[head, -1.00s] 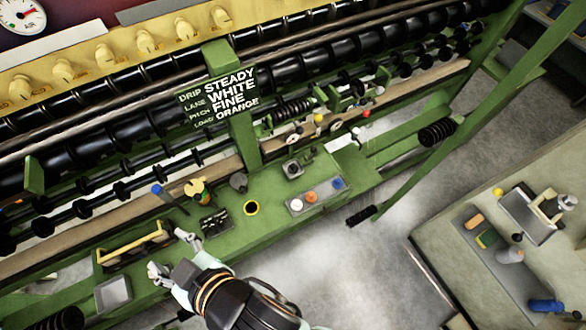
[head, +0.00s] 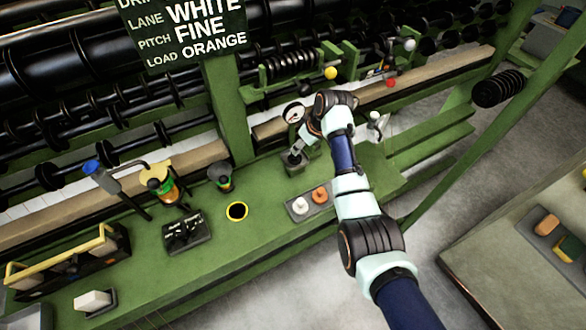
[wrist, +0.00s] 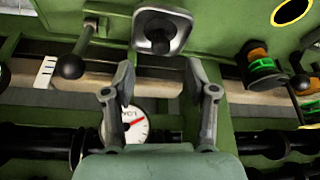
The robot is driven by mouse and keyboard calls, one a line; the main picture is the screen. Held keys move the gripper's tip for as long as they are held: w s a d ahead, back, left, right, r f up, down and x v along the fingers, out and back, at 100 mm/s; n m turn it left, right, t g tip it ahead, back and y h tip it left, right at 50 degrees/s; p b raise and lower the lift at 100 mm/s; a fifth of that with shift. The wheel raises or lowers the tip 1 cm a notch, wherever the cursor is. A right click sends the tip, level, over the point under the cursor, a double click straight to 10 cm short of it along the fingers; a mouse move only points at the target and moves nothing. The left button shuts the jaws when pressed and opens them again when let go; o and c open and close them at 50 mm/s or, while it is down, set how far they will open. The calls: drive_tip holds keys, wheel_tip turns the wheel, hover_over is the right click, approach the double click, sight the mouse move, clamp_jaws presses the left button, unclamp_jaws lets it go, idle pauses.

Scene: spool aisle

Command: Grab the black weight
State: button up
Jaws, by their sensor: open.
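A small black knob-like piece, which I take as the black weight (wrist: 160,40), sits in a square metal dish (wrist: 143,16) on the green bench. In the head view the dark piece (head: 294,157) shows just below my gripper. My gripper (wrist: 160,78) is open and empty. In the wrist view its two fingers stand apart and point toward the dish, with the piece beyond the tips and between their lines. In the head view my gripper (head: 306,141) is small and partly hidden by my wrist; the remaining gap is hard to judge.
A round gauge (wrist: 126,122) and a black ball-ended lever (wrist: 70,66) are close by. A banded spool (head: 220,176) stands left of the dish. A grey tray (head: 313,209) holds white and orange discs. A yellow-rimmed hole (head: 237,211) lies in the bench.

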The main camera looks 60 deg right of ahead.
drive_tip(key=shift+b+x, duration=0.6)
drive_tip(key=shift+x, duration=0.9)
drive_tip(key=b+x, duration=0.3)
drive_tip(key=x, duration=0.1)
drive_tip(key=shift+w+d+f, duration=0.1)
drive_tip(key=shift+w+f, duration=0.2)
drive_tip(key=shift+w, duration=0.05)
drive_tip(key=shift+r, duration=0.1)
clamp_jaws()
